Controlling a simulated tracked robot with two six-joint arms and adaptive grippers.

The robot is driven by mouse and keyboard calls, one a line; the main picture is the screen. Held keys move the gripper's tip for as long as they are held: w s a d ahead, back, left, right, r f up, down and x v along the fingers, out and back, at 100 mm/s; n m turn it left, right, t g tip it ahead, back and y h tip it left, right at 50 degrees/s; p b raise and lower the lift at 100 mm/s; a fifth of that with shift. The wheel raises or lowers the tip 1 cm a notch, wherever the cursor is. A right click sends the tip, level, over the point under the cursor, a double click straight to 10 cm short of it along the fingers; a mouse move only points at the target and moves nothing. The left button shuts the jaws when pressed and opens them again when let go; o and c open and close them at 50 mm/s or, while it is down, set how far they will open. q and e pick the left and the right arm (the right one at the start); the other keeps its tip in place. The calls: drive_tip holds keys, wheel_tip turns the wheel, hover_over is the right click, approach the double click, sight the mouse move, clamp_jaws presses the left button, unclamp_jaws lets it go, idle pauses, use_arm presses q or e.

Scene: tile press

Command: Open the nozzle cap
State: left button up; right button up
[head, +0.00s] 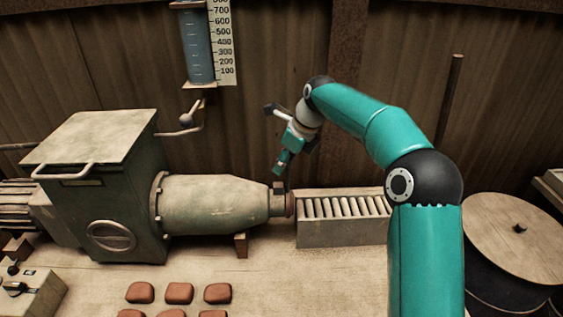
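The pale green-grey machine barrel (210,205) lies level and narrows to the right into a nozzle end. At that end is a small dark fitting that looks like the nozzle cap (278,199), with a reddish-brown end face (290,204) beside it. Whether the cap is open or shut is too small to tell. My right gripper (281,170) comes down from above, with its tip just above the nozzle end. A slight gap seems to show between them, and contact is unclear. Its fingers are small and seen edge-on, so their opening does not show. My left gripper is out of view.
A roller conveyor (345,232) starts right of the nozzle. A green hopper box (105,190) with a lid stands left. Several reddish-brown tiles (179,293) lie in front. A measuring tube (198,45) hangs above. A round-topped drum (519,238) stands at the right.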

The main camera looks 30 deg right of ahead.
drive_tip(key=shift+f, duration=0.5)
drive_tip(key=shift+c, duration=0.2)
clamp_jaws()
